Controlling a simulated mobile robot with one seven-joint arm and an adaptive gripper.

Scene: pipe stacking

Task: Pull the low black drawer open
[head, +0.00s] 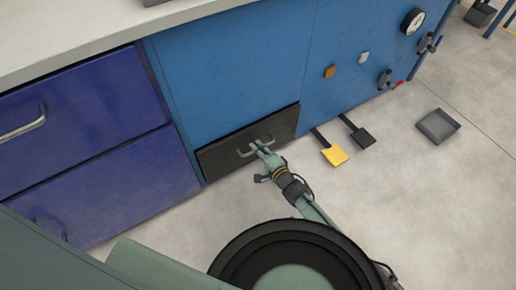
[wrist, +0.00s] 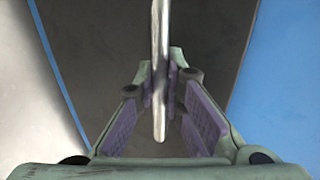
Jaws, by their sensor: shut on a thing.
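The low black drawer (head: 225,157) is set in the bottom of the blue cabinet, close to the floor. Its dark front also fills the middle of the wrist view (wrist: 90,50). A grey bar handle (head: 246,153) is on the drawer front. My gripper (head: 261,147) is at the handle. In the wrist view my gripper (wrist: 160,92) has its purple-padded fingers on both sides of the metal handle bar (wrist: 160,60), shut on it. From the head view I cannot tell how far the drawer stands out, though a dark strip shows along its top edge.
Purple-blue drawers (head: 85,115) with metal handles stand to the left under a pale worktop (head: 90,30). Floor before the drawer is clear.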

